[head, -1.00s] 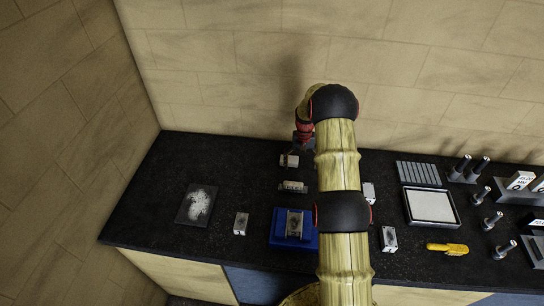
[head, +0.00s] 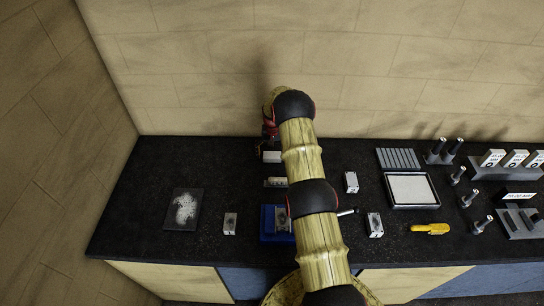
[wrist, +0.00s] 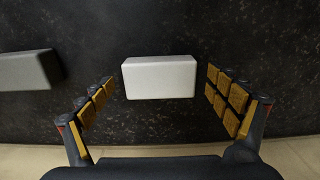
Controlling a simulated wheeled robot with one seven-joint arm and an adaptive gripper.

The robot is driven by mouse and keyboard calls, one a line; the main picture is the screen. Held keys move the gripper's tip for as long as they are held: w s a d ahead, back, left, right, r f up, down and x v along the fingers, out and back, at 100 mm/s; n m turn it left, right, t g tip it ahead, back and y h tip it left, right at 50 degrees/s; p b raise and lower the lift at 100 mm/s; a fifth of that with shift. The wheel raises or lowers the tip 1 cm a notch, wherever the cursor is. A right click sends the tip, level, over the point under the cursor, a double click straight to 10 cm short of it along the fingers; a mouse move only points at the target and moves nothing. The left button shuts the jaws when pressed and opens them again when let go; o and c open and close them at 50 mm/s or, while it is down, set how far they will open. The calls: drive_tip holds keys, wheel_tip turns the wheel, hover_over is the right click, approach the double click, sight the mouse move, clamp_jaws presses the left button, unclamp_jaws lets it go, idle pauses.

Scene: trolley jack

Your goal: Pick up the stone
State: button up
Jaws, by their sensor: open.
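A pale, whitish rectangular block (wrist: 160,77), which looks like the stone, lies on the black speckled counter in the wrist view. It lies between the two spread fingers of my gripper (wrist: 160,90), with a gap on each side. My gripper is open and holds nothing. In the head view the pale block (head: 271,156) is at the back of the counter, just below my gripper (head: 269,141). My arm hides part of that area, and the height of the fingers above the counter is hard to tell.
A dark grey block (wrist: 28,70) lies left in the wrist view. In the head view, a blue holder (head: 267,224) stands in front, partly behind my arm. A white-dusted plate (head: 185,208) is left, a framed tray (head: 412,189) and yellow tool (head: 430,229) right. The wall is close behind.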

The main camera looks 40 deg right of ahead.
drive_tip(key=shift+f, duration=0.45)
drive_tip(key=shift+c, duration=0.2)
drive_tip(key=c, duration=1.3)
